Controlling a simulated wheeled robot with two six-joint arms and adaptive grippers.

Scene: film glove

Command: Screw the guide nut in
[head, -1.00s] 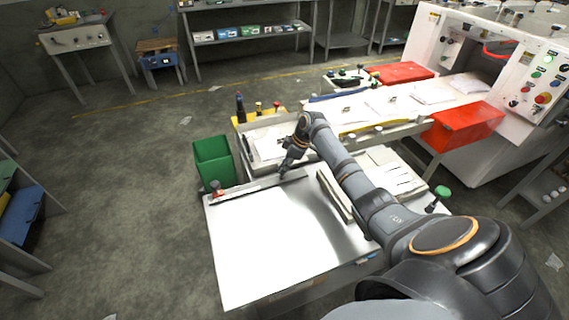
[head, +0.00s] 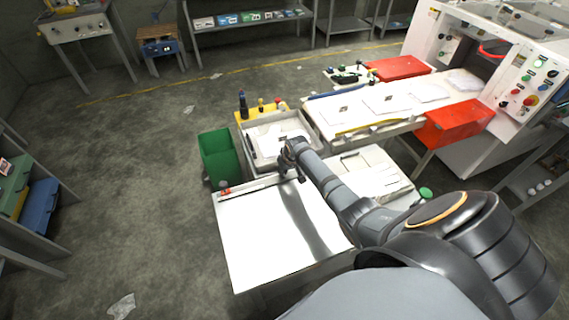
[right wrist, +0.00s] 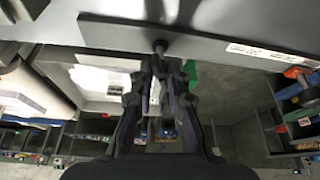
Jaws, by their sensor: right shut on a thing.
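A small dark round nut, which I take as the guide nut (right wrist: 160,46), sits at the lower edge of a long grey guide bar (right wrist: 118,30) in the right wrist view. My right gripper (right wrist: 164,72) is shut on it, with the fingertips close around its stem. In the head view my right gripper (head: 291,178) is at the far edge of the white-topped table (head: 262,235), by the guide bar (head: 248,187). The nut is too small to make out there. The thread and how deep the nut sits are hidden. My left gripper is not in view.
Behind are a tray (head: 262,134) and a white machine (head: 478,80) with a red box (head: 455,122). The floor at left is mostly clear.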

